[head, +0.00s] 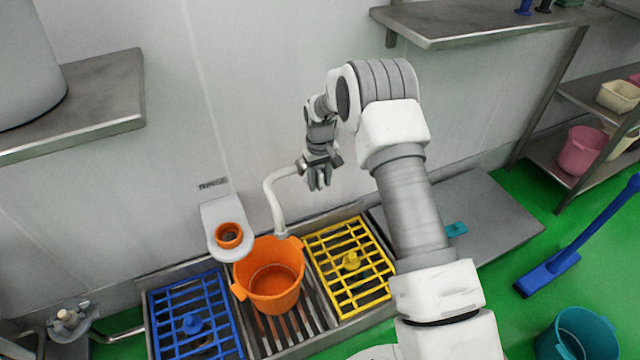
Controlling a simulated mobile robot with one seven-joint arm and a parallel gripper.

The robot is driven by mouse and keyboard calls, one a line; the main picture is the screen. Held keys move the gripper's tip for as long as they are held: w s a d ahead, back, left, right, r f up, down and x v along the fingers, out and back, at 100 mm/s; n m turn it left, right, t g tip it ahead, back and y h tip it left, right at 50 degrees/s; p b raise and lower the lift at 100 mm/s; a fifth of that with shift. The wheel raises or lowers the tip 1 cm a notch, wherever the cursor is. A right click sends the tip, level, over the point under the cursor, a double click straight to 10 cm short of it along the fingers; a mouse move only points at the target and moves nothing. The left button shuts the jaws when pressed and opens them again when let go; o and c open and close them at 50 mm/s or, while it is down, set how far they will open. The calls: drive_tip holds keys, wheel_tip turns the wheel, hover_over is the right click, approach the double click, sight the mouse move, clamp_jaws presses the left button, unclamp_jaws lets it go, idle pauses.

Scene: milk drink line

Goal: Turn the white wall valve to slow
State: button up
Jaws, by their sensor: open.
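My gripper (319,184) is open, with its fingers pointing down in front of the white wall. It is close to the upper end of a white curved spout (275,197), which bends down towards an orange bucket (270,285). I cannot tell whether the gripper touches the spout. No white wall valve or slow mark shows clearly; the gripper and wrist cover the wall at the spout's upper end. A round grey fitting with a pale knob (67,316) is at the lower left, with a pipe running right from it.
A blue grate (193,322) and a yellow grate (345,262) flank the bucket on the metal trough. A white bracket (216,213) with an orange ring is under a RINSE label. Metal shelves are at upper left and upper right.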

drive_tip(key=shift+f, duration=0.15)
drive_tip(key=shift+c, duration=0.3)
clamp_jaws()
drive_tip(key=shift+h, duration=0.3)
drive_tip(key=shift+a+t+h, duration=0.1)
drive_tip(key=shift+t+h, duration=0.5)
drive_tip(key=shift+h, duration=0.5)
drive_tip(key=shift+t+h+b, duration=0.5)
drive_tip(key=shift+h, duration=0.8)
drive_tip(key=shift+o, duration=0.3)
unclamp_jaws()
